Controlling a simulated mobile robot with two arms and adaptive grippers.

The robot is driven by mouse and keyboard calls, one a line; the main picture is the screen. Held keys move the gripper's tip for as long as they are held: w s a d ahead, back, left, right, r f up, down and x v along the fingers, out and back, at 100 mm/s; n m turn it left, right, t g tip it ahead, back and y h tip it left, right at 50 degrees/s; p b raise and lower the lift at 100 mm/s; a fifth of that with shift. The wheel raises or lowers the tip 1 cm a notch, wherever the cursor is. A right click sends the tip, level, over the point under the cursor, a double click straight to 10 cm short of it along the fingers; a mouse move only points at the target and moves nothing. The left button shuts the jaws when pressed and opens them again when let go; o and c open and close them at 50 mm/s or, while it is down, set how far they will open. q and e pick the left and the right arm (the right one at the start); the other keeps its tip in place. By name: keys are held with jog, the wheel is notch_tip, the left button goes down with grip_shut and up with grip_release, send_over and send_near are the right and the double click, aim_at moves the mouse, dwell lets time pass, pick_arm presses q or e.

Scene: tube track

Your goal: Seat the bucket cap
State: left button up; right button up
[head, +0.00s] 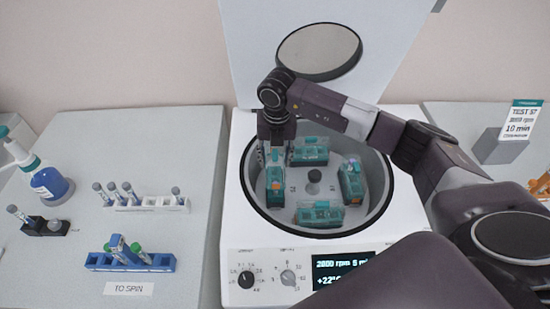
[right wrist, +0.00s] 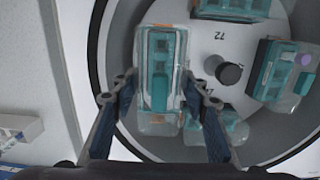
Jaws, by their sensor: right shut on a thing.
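My right gripper (head: 274,163) reaches down into the left side of the open centrifuge bowl. In the right wrist view its fingers (right wrist: 160,98) are on either side of a clear bucket cap (right wrist: 145,65) and shut on it. The cap lies over a teal bucket (head: 275,186) in the rotor; I cannot tell whether it is fully down. The other teal buckets stand at the back (head: 310,153), right (head: 352,183) and front (head: 320,215) of the rotor. My left gripper is not in view.
The raised centrifuge lid (head: 400,45) stands behind the bowl. The rotor hub (head: 314,183) rises in the middle. A timing card (head: 521,120) stands at right.

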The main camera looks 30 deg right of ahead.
jog(key=shift+f, duration=0.15)
jog(key=shift+f+b, duration=0.35)
jog(key=shift+b, duration=0.1)
dwell(0.5)
jog(key=shift+f+b, duration=1.1)
jog(key=shift+f, duration=0.3)
jog(key=shift+f, duration=0.15)
jog(key=shift+f+b, duration=0.8)
jog(key=shift+f, duration=0.05)
jog(key=shift+f, duration=0.15)
jog(key=shift+f+b, duration=0.3)
jog(key=shift+b, duration=0.1)
